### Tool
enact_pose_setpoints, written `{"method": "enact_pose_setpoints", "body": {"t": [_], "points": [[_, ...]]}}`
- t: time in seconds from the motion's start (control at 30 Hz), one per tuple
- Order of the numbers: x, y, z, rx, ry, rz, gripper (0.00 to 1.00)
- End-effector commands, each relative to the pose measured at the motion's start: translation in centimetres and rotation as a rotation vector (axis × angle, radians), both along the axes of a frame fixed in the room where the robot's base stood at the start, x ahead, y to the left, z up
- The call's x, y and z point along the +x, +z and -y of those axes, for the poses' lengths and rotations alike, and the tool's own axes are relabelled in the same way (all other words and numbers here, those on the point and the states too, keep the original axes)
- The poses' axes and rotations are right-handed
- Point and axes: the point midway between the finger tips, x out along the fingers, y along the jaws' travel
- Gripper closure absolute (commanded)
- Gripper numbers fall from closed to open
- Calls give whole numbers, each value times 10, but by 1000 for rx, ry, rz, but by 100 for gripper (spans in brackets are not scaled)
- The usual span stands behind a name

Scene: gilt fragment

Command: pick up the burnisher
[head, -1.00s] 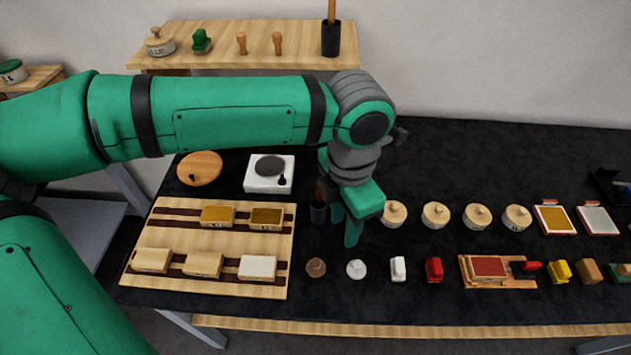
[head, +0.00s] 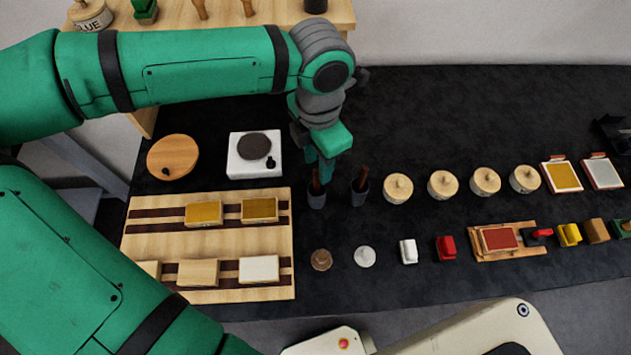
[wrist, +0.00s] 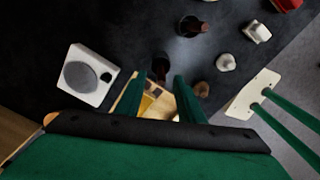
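Two dark cups, each holding a brown-handled tool, stand on the black table: the left cup (head: 317,198) with its tool (head: 316,181), and the right cup (head: 359,196) with its tool (head: 362,176). The burnisher is likely one of these tools; I cannot tell which. My gripper (head: 320,174) points down just above and behind the left cup, close to its tool. In the wrist view my gripper's fingers (wrist: 161,78) are apart, with the left cup (wrist: 160,63) beyond the gap. The right cup (wrist: 190,26) is farther off. Contact with the tool is not visible.
A white hotplate (head: 245,165) and round wooden board (head: 173,157) lie left. A wooden rack (head: 160,238) with blocks is front left. Lidded pots (head: 398,188) stand right of the cups. Brown (head: 321,260) and white (head: 365,257) knobs are in front.

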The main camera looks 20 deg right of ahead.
Motion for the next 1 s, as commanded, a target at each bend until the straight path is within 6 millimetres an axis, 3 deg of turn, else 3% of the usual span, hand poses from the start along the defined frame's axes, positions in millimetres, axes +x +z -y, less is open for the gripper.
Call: {"method": "enact_pose_setpoints", "body": {"t": [0.17, 0.5, 0.8, 0.83, 0.97, 1.0], "points": [[-1, -10, 1, -1, -2, -1, 65], [0, -52, -7, -2, 9, -1, 65], [0, -58, -5, -1, 3, 0, 65], [0, -58, -5, -1, 3, 0, 68], [-1, -57, -5, -1, 2, 0, 99], [-1, -57, -5, -1, 2, 0, 100]]}}
